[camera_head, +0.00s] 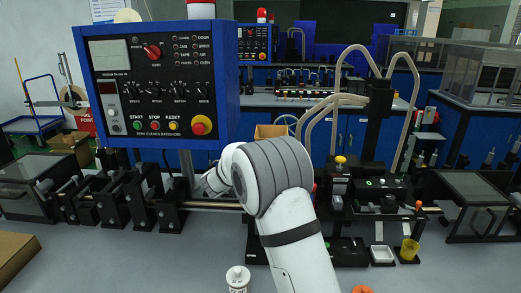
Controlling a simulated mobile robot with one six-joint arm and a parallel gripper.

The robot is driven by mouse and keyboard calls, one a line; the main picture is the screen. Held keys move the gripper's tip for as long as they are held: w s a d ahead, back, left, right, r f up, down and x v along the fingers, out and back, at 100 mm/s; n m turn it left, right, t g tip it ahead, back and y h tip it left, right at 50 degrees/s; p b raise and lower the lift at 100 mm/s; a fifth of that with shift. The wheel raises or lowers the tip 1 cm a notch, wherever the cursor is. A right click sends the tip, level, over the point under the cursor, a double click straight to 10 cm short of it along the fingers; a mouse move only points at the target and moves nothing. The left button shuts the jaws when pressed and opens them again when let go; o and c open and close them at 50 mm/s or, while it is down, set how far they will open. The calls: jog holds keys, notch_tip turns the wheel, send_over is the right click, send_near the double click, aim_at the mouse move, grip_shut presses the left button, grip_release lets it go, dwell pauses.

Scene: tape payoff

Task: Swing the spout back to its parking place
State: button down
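I cannot tell for sure which part is the spout. Pale curved tubes (345,60) arch out of a black block on a black post (377,125) right of centre. Some bend down to the left and one drops on the right. Below them is a black station (375,205) with a green-lit button and a yellow-topped unit (340,170). My white arm rises from the bottom centre to a grey-banded joint, then bends left behind it. My gripper is hidden behind the arm, so its fingers and anything in them do not show.
A blue control panel (150,85) stands at upper left above a black rail mechanism (130,205). A white-lidded jar (238,279), white tray (382,254) and yellow cup (409,250) stand on the bench. A clear-sided box (475,205) is at right. The front left bench is mostly clear.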

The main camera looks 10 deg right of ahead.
jog(key=shift+r+h, duration=0.15)
jog(key=shift+h, duration=0.15)
jog(key=c, duration=1.3)
grip_release()
jog(key=shift+w, duration=0.1)
jog(key=b+v, duration=0.1)
jog(key=v, duration=0.6)
jog(key=shift+s+a, duration=0.2)
jog(key=shift+s, duration=0.1)
